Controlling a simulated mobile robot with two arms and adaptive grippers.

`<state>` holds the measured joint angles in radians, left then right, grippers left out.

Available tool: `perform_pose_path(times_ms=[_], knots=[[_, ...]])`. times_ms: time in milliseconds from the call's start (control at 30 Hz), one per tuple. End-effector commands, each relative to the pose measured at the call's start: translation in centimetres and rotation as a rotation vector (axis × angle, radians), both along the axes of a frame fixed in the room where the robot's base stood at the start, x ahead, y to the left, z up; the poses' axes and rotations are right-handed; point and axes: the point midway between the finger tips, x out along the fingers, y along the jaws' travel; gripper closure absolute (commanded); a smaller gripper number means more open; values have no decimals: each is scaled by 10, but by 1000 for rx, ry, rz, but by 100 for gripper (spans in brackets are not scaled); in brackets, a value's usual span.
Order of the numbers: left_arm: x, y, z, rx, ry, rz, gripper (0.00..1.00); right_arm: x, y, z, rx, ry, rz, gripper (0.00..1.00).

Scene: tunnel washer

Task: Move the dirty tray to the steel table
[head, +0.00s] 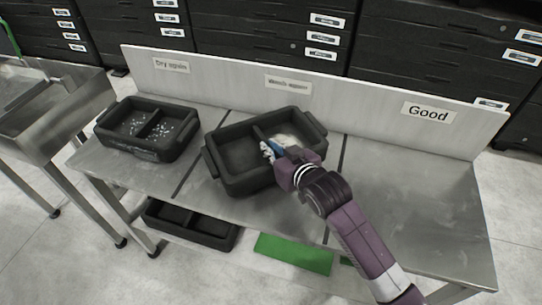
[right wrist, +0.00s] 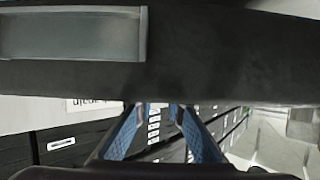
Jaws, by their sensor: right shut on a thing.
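The dirty tray (head: 243,182) is black, with two compartments and a pale smear in the right one. It is at the middle section of the steel table (head: 420,215), turned slightly; I cannot tell whether it rests on the top or is just above it. My right gripper (head: 270,150) reaches over its near right side and is shut on the tray. In the right wrist view the tray's dark body (right wrist: 220,60) fills the upper part, with the blue fingers (right wrist: 160,115) at its lower edge. My left gripper is out of view.
Another black tray (head: 118,140) with white spots stands at the table's left, by the "Dry again" label (head: 171,65). The right section, by the "Good" label (head: 428,112), is clear. A black tray (head: 190,240) and a green piece (head: 293,254) are below. A steel sink (head: 40,110) stands left.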

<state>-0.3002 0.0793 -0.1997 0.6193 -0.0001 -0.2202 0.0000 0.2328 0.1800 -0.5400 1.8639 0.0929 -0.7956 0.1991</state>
Motion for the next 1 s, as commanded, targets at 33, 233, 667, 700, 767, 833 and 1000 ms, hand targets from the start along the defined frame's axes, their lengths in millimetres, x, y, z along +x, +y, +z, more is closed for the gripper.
perform_pose_path(times_ms=[33, 233, 667, 700, 767, 833, 1000], knots=[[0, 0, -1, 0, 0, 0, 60, -1, 0, -11, -2, 4, 0, 100], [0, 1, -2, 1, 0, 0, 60, 0, 0, -33, -1, 2, 1, 100], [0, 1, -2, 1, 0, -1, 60, -1, 0, -35, -1, 3, 0, 78], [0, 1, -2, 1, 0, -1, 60, -1, 0, -35, -1, 3, 0, 74], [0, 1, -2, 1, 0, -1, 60, -1, 0, -35, -1, 3, 0, 71], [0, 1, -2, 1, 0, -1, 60, -1, 0, -35, -1, 3, 0, 71], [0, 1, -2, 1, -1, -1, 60, 0, 0, -34, -1, 2, 0, 71]])
